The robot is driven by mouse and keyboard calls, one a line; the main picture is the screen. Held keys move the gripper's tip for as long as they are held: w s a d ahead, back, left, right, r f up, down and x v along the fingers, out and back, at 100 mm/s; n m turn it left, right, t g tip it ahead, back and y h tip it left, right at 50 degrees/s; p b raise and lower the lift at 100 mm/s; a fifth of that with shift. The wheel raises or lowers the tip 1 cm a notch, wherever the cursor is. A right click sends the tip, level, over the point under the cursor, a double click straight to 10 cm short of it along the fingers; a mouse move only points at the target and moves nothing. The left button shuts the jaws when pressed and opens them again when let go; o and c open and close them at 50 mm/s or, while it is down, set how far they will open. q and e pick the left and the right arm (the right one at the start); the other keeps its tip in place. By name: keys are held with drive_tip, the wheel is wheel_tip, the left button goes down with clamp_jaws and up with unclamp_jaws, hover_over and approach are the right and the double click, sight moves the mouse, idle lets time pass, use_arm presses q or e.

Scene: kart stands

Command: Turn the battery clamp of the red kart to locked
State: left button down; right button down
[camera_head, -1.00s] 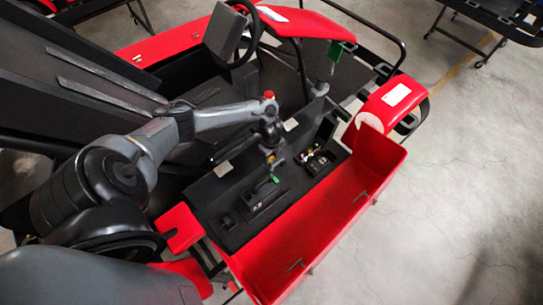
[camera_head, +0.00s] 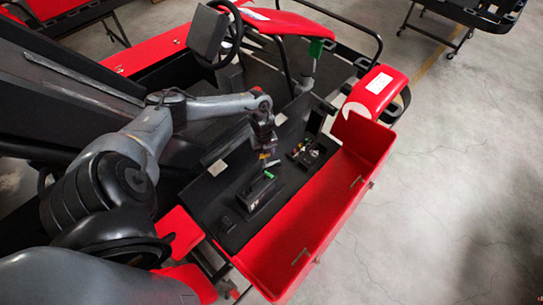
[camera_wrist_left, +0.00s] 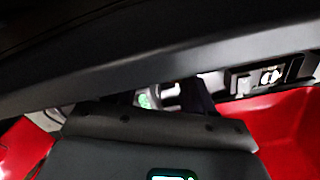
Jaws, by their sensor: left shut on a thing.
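The red kart's open bay shows in the head view, with a black battery block (camera_head: 257,192) on its dark floor. The battery clamp's small green handle (camera_head: 268,175) is at the top of this block. My left gripper (camera_head: 266,165) points down at the handle and is shut on it. In the left wrist view, a bit of green (camera_wrist_left: 146,100) shows between the dark fingers (camera_wrist_left: 170,100). The fingers hide much of the handle, so its exact angle is unclear. My right gripper is in neither view.
A red side panel (camera_head: 310,230) borders the bay on the right. A second device (camera_head: 306,153) sits farther back on the bay floor. The steering wheel (camera_head: 232,40) and frame bars stand behind. Open concrete floor (camera_head: 450,180) lies to the right.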

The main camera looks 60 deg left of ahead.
use_arm(q)
drive_tip(key=shift+f+m+b, duration=0.1)
drive_tip(key=shift+m+b, duration=0.2)
drive_tip(key=shift+m, duration=0.3)
drive_tip(key=shift+m+b, duration=0.3)
drive_tip(key=shift+m, duration=0.2)
drive_tip(key=shift+c, duration=2)
unclamp_jaws()
